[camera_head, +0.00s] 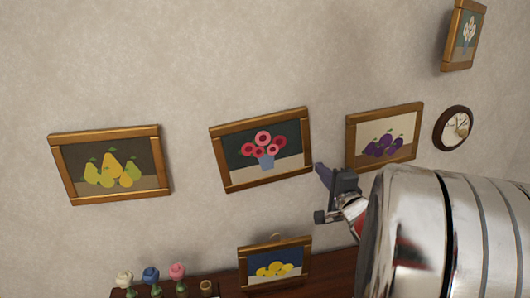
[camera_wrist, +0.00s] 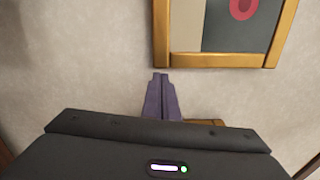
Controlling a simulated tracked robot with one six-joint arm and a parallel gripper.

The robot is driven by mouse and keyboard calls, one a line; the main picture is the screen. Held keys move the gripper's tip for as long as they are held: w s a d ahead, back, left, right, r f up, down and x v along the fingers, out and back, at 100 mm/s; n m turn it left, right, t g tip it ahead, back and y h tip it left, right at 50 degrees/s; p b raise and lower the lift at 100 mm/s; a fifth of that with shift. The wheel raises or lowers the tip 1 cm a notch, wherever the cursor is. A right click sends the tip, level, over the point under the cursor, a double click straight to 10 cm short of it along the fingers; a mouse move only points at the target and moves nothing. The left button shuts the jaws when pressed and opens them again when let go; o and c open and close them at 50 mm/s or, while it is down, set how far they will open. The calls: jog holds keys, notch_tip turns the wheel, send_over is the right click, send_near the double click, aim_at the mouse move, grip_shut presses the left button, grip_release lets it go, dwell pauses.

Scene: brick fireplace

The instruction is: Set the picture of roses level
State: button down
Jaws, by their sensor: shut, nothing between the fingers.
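The picture of roses (camera_head: 288,165), pink and red flowers in a blue vase in a wooden frame, hangs mid-wall in the head view. Its right side sits higher than its left, more steeply than the neighbouring pictures. My gripper (camera_head: 319,167) is beside its lower right corner, its purple fingers shut and empty. In the wrist view, which is turned, the fingertips (camera_wrist: 160,76) are just below that frame corner (camera_wrist: 162,60). A small gap shows there; I cannot tell how far they are from the wall.
A pears picture (camera_head: 110,170) hangs left, a plums picture (camera_head: 383,138) close right of my gripper. A clock (camera_head: 453,128) and a white-flower picture (camera_head: 462,35) are farther right. A lemon picture (camera_head: 275,262) and several small flowers (camera_head: 151,275) stand below on the wooden mantel.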

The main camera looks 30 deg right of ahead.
jog(key=shift+w+a, duration=0.25)
jog(key=shift+a, duration=0.45)
jog(key=shift+w+a, duration=0.2)
jog(key=shift+a, duration=0.45)
dwell(2.0)
jog(key=shift+s+d, duration=0.1)
jog(key=shift+d, duration=0.2)
jog(key=shift+s+d, duration=0.15)
jog(key=shift+d, duration=0.3)
jog(key=shift+d, duration=0.25)
jog(key=shift+s, duration=0.15)
jog(key=v, duration=0.8)
dwell(0.6)
dwell(0.4)
